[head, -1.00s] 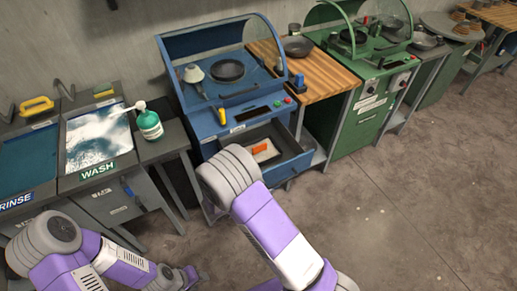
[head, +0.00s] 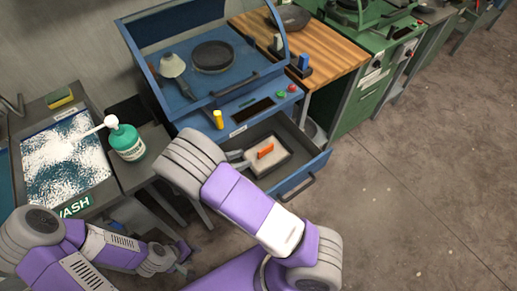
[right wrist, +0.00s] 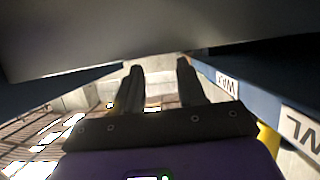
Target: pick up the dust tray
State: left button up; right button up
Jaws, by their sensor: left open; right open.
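The dust tray (head: 283,162) is a pale, shallow tray with a dark rim and an orange piece (head: 265,151) on it. It lies in the open drawer (head: 318,160) of the blue machine. My right gripper (head: 240,160) is at the left side of the drawer, close beside the tray and partly hidden by my right arm. In the right wrist view its two dark fingers (right wrist: 158,75) are apart with nothing between them. The tray cannot be made out clearly there. My left gripper (head: 183,265) is low at the left, far from the tray, open.
The blue machine (head: 165,98) has a yellow knob (head: 218,119) above the drawer. A green bottle (head: 126,140) stands by the wash basin (head: 98,180) at the left. A wooden bench (head: 330,50) and a green machine (head: 385,45) stand at the right. The floor at right is clear.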

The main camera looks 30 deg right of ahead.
jog(key=shift+s+f, duration=0.1)
jog(key=shift+f, duration=0.25)
jog(key=shift+f+b, duration=0.2)
jog(key=shift+b, duration=0.2)
jog(key=b, duration=0.3)
send_over(256, 162)
jog(key=f, duration=0.3)
jog(key=shift+a, duration=0.3)
jog(key=shift+d, duration=0.25)
jog(key=shift+c, duration=0.4)
grip_shut()
